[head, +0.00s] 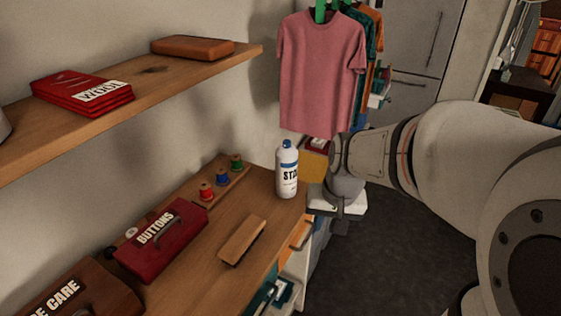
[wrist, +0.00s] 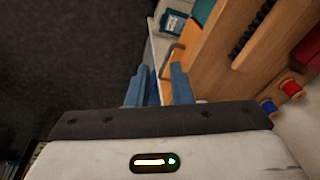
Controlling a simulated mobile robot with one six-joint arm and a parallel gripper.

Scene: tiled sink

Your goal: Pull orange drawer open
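An orange drawer front (head: 301,234) shows in a small part below the counter's edge in the head view. In the wrist view an orange-brown front (wrist: 190,46) lies just beyond the fingers, with a grey bar handle (wrist: 170,56) on it. I cannot tell for sure that this is the same drawer. My gripper (wrist: 159,72) has two blue fingers apart, with a narrow gap between them and nothing clearly held. The fingertips are close to the handle; contact cannot be told.
Hanging shirts (head: 320,72) are behind. A teal drawer (head: 268,297) is below the counter. Dark floor (head: 375,265) to the right is clear.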

